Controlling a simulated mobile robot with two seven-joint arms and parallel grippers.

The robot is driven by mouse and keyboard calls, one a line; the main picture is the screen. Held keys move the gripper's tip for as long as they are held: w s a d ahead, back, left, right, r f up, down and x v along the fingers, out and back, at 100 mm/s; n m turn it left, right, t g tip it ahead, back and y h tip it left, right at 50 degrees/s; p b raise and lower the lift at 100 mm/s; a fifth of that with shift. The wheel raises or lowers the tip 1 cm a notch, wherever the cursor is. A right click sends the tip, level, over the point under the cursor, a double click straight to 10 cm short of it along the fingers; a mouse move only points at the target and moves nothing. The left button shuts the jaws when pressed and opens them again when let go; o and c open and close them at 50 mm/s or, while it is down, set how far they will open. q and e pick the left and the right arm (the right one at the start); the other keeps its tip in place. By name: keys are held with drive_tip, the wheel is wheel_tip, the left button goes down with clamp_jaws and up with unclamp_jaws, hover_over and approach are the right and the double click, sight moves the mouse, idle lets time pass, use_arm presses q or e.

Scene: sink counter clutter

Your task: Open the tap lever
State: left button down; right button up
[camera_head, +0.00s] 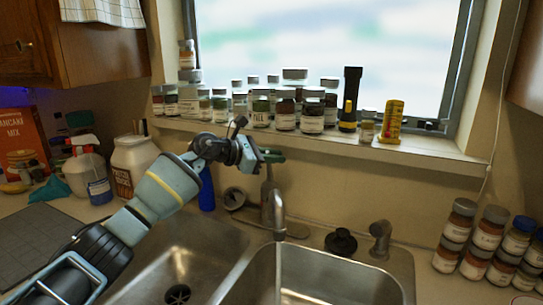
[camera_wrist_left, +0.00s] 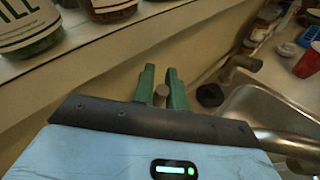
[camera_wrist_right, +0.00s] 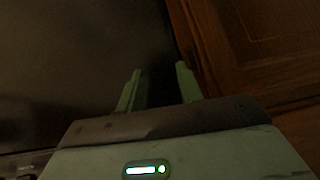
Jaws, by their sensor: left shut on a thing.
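The metal tap (camera_head: 279,212) stands behind the double sink, its spout pointing down over the right basin. A thin pale stream like water shows below the spout. My left gripper (camera_head: 272,155) is above and behind the tap, with green fingers around the top of the tap lever (camera_wrist_left: 162,90).
Jars and a black flashlight (camera_head: 350,98) crowd the window sill (camera_head: 330,145) just behind my left gripper. A black stopper-like thing (camera_head: 341,242) and a short metal fixture (camera_head: 380,240) stand right of the tap. Stacked jars (camera_head: 480,240) stand far right. Dark wooden cabinet (camera_wrist_right: 255,45) is near my right gripper.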

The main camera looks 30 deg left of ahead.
use_arm(q)
drive_tip(key=c, duration=1.4)
unclamp_jaws()
drive_tip(key=v, duration=0.7)
drive_tip(key=shift+s+a+b, duration=0.25)
drive_tip(key=shift+s+b, duration=0.05)
drive_tip(key=shift+r, duration=0.1)
